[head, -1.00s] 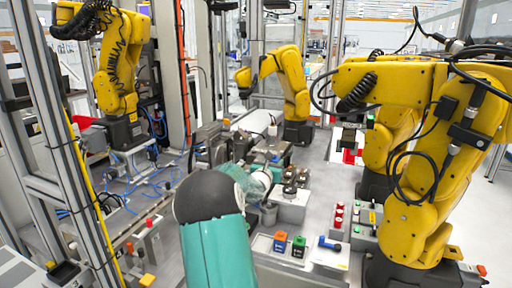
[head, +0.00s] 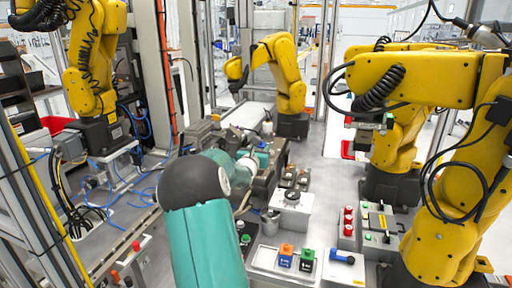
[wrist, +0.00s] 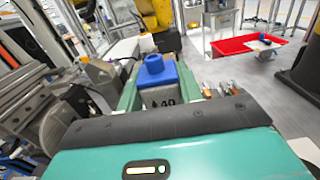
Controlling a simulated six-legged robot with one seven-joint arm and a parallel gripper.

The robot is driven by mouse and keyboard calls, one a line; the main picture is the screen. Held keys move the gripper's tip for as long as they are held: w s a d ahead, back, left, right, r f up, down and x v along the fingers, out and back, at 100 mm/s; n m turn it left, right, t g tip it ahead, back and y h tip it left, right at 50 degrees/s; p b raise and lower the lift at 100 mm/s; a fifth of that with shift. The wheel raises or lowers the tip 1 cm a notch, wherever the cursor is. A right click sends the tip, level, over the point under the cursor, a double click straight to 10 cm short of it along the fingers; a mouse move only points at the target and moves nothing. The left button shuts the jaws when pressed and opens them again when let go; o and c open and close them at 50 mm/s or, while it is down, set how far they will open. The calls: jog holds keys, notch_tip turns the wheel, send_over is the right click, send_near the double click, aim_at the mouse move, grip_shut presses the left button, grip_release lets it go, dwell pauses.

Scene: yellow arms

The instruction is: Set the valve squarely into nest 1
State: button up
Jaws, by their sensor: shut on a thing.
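In the wrist view my gripper (wrist: 158,88) has its two teal fingers closed on a grey block with a blue cap and the mark "40" (wrist: 158,94). I take this held block to be the valve; it sits between the fingers. In the head view my arm reaches away from me over the machine bed, and my gripper (head: 262,152) is small and partly hidden by my own wrist. The held block cannot be made out clearly there. I cannot tell which fixture is nest 1; no number is readable.
A white block with a dark round top (head: 292,199) stands behind. Yellow robot arms (head: 430,80) stand right, behind and left.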

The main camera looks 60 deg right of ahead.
jog(key=shift+w+d+f, duration=0.1)
jog(key=shift+w+f, duration=0.2)
jog(key=shift+w, duration=0.25)
jog(key=shift+w+d+f, duration=0.1)
jog(key=shift+w+f, duration=0.15)
jog(key=shift+w, duration=0.25)
jog(key=shift+s+a, duration=0.15)
jog(key=shift+s, duration=0.45)
jog(key=shift+f, duration=0.25)
jog(key=shift+w+f, duration=0.35)
jog(key=shift+f, duration=0.1)
jog(key=shift+s+f, duration=0.35)
jog(key=shift+s, duration=0.1)
jog(key=shift+w+f, duration=0.35)
jog(key=shift+f, duration=0.3)
jog(key=shift+s+f, duration=0.2)
jog(key=shift+w+f, duration=0.15)
jog(key=shift+f, duration=1.2)
